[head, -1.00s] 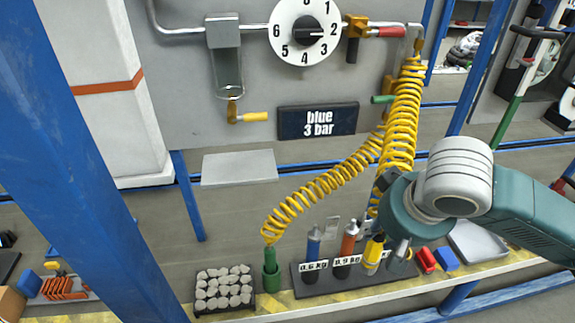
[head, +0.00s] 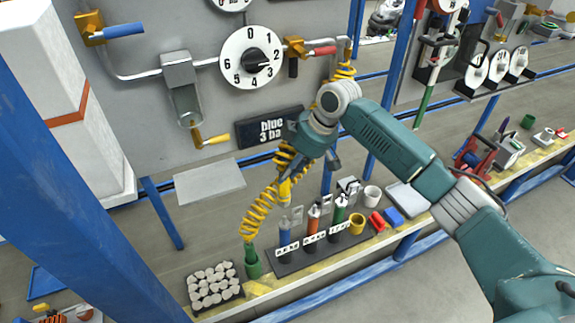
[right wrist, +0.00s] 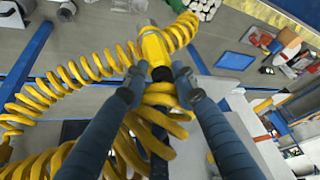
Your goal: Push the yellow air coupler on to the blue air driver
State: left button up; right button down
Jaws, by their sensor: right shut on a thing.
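The yellow air coupler (head: 285,190) is in my right gripper (head: 305,168), at the end of a yellow coiled hose (head: 258,218). In the head view it hangs above the tool rack, near the blue air driver. The right wrist view shows the coupler (right wrist: 155,48) between the two dark fingertips of the gripper (right wrist: 158,82), with hose coils around it. The blue air driver (head: 284,230) stands upright at the left end of the rack, above a weight label, and appears apart from the coupler. My left gripper is not in view.
The dark rack (head: 290,262) also holds an orange driver (head: 313,218) and a green driver (head: 338,215), with a yellow cup (head: 357,222) at its right. A green holder (head: 252,266) stands left. A "blue 3 bar" sign (head: 270,128) hangs behind.

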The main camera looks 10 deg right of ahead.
aim_at(287, 184)
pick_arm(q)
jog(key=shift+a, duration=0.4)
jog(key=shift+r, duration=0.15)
pick_arm(e)
jog(key=shift+d, duration=0.1)
jog(key=shift+r+p, duration=0.15)
jog(key=shift+p, duration=0.5)
jog(key=shift+f+b, duration=1.2)
jog(key=shift+f, duration=1.8)
pick_arm(q)
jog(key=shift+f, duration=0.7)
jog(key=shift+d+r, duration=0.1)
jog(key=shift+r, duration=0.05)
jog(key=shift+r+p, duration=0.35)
jog(key=shift+p, duration=0.15)
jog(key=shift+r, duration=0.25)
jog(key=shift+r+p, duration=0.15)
jog(key=shift+p, duration=0.25)
